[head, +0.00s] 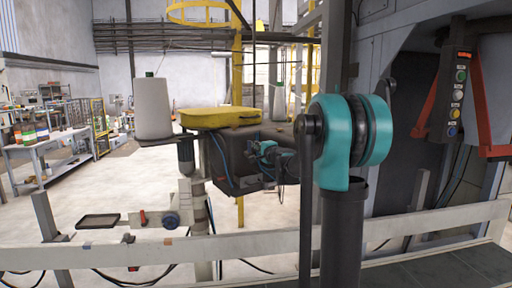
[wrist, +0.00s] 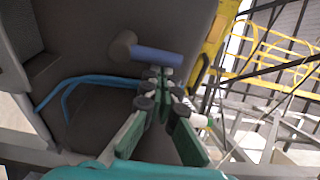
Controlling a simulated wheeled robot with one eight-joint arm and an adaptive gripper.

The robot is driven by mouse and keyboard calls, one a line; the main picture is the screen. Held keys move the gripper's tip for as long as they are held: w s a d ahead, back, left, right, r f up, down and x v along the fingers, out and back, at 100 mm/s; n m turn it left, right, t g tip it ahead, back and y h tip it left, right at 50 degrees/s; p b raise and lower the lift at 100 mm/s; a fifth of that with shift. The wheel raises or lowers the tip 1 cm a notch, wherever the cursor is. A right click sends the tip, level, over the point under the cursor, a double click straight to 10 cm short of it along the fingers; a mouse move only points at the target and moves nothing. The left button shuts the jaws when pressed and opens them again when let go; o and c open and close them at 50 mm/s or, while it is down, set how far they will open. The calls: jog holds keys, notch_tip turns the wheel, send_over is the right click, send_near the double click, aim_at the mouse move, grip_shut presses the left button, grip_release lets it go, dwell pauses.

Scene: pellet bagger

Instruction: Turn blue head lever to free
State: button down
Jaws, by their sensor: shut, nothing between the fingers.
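The blue head lever (wrist: 157,56) is a short blue bar on a round grey-brown hub (wrist: 123,46), mounted on the dark machine head (wrist: 75,35). In the wrist view it points right from the hub, tilted slightly down. My gripper (wrist: 160,76) is shut and empty, its fingertips just below the lever's right half in the picture. I cannot tell whether they touch it. In the head view my gripper (head: 265,152) is at the front of the dark head (head: 235,160), and I cannot make out the lever there.
Blue hoses (wrist: 75,85) run along the head left of my fingers. A yellow cover (head: 220,117) lies on top, beside a white cone spool (head: 152,108). A pale rail (head: 150,256) crosses in front. A control panel (head: 459,95) is at right.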

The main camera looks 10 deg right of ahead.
aim_at(239, 146)
jog(key=shift+s+a+r+n, duration=0.15)
jog(key=shift+a+n, duration=0.15)
jog(key=shift+n, duration=0.4)
jog(key=n, duration=0.2)
jog(key=a+n, duration=0.1)
jog(key=n, duration=0.1)
jog(key=s+a+n+y, duration=0.1)
jog(key=n, duration=0.1)
jog(key=shift+a+t, duration=0.2)
jog(key=shift+t, duration=0.2)
jog(key=n, duration=0.2)
jog(key=a+n, duration=0.1)
jog(key=n, duration=0.1)
jog(key=s+a+f+n+y, duration=0.1)
jog(key=n, duration=0.1)
jog(key=shift+f, duration=0.1)
jog(key=shift+s+a+f+n, duration=0.1)
jog(key=shift+a+f+n, duration=0.1)
jog(key=shift+n, duration=0.1)
jog(key=shift+s+f, duration=0.1)
jog(key=v, duration=1.2)
